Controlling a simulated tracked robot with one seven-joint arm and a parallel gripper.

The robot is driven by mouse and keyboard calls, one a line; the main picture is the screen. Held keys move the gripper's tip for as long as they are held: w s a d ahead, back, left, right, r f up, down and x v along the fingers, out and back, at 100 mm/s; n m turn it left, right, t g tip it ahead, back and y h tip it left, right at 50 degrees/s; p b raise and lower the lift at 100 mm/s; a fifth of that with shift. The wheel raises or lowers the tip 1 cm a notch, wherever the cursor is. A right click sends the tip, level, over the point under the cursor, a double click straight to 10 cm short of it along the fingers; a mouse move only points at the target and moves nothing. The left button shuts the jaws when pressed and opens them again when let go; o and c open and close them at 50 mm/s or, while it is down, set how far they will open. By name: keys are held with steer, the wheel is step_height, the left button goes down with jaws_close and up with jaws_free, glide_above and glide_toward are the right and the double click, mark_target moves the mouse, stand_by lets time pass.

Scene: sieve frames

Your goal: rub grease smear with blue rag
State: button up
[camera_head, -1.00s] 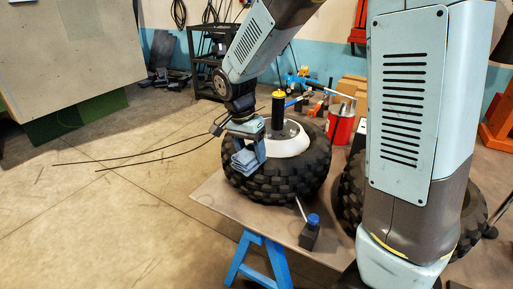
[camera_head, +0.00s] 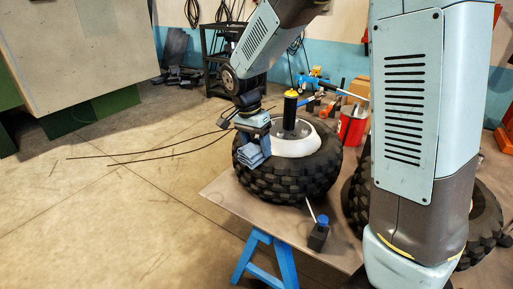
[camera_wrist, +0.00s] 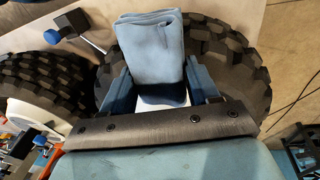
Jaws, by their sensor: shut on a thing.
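The folded blue rag (camera_head: 252,155) is at the left side of the knobby tire (camera_head: 300,180) in the head view. In the wrist view the rag (camera_wrist: 150,45) sits between the two fingers of my gripper (camera_wrist: 165,88). My gripper (camera_head: 255,128) is shut on the rag and holds it over the tire, close to the tread and the white rim (camera_head: 298,142). I cannot tell whether the rag touches the tire. No grease smear can be made out; the rag and gripper hide part of the tire.
The tire lies on a board (camera_head: 225,195) on blue trestle legs (camera_head: 265,258). A yellow-capped black cylinder (camera_head: 291,105) stands at the hub. A red can (camera_head: 353,128) stands behind. More tires are at the right.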

steer(key=shift+w+d, duration=0.95)
steer(key=shift+w, duration=0.2)
steer(key=shift+w+d, duration=0.9)
steer(key=shift+w, duration=0.25)
steer(key=shift+s+a, duration=1.2)
steer(key=shift+s, duration=0.25)
steer(key=shift+s+a+f, duration=0.1)
steer(key=shift+s+a, duration=0.5)
steer(key=shift+s, duration=0.2)
steer(key=shift+s+a+f, duration=0.1)
steer(key=shift+s+a, duration=0.45)
steer(key=shift+s, duration=0.2)
steer(key=shift+w+r, duration=0.1)
steer(key=shift+r, duration=2.95)
steer(key=shift+r, duration=0.15)
